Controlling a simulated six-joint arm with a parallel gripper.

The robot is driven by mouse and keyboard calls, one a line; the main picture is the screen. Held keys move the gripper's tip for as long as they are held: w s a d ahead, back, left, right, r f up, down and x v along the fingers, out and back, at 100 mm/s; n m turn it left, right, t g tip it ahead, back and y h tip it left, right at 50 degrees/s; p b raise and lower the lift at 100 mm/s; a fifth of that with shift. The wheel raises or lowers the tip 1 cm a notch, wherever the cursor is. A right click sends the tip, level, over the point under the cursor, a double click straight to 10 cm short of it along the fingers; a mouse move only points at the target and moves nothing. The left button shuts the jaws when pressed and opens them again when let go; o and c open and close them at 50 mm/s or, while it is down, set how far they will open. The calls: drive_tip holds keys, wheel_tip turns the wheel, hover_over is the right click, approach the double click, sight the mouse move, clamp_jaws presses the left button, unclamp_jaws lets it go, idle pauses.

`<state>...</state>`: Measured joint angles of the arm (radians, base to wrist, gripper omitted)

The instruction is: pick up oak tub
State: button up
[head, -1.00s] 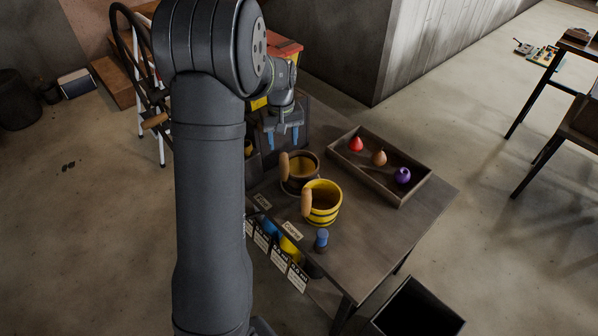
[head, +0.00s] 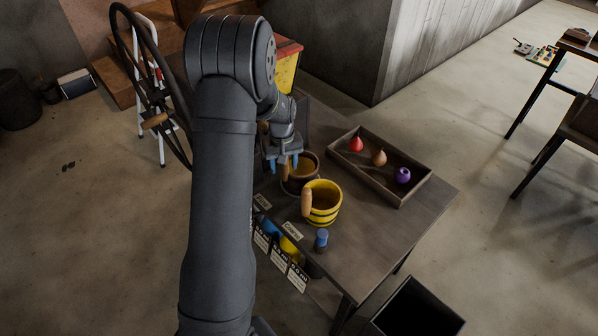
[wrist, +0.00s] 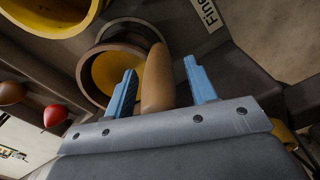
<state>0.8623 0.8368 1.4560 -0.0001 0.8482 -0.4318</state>
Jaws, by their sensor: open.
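The oak tub is a dark brown tub (head: 314,174) with a yellowish inside, behind the yellow tub on the table. It also shows in the wrist view (wrist: 93,60). Its upright wooden handle (wrist: 157,75) stands between my two blue fingers in the wrist view. My gripper (head: 283,167) is open just over the handle side of the tub in the head view and partly hides it. It also shows in the wrist view (wrist: 160,88).
A yellow tub (head: 324,215) with a wooden handle stands close in front. A tray (head: 415,191) holds red, tan and purple pieces to the right. A small blue-topped object (head: 321,236) stands near the table's front edge.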

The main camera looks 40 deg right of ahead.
clamp_jaws()
